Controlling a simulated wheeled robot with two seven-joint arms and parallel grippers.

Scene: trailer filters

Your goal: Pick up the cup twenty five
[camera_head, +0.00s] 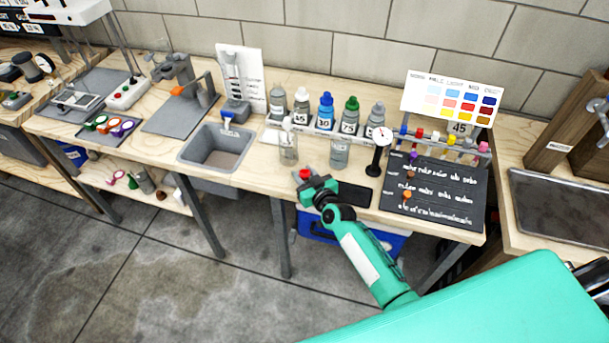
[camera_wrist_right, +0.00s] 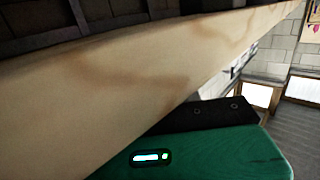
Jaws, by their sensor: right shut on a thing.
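My right gripper (camera_head: 308,184) is at the front edge of the workbench. It is shut on a small red-topped thing (camera_head: 304,174), mostly hidden by the jaws; I cannot read any number on it. In the right wrist view the bench's wooden edge (camera_wrist_right: 120,80) fills much of the picture and the fingertips do not show. Numbered bottles stand in a row behind: one with a blue cap marked 30 (camera_head: 325,112), and one with a green cap (camera_head: 349,117) whose label looks like 25 or 75. My left gripper is not in view.
Uncapped grey containers (camera_head: 339,153) and (camera_head: 288,147) stand between the row and my gripper. A black-stemmed dial (camera_head: 378,152) and a dark board (camera_head: 432,190) are to the right. A grey sink (camera_head: 217,147) is to the left. A blue crate (camera_head: 382,247) is under the bench.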

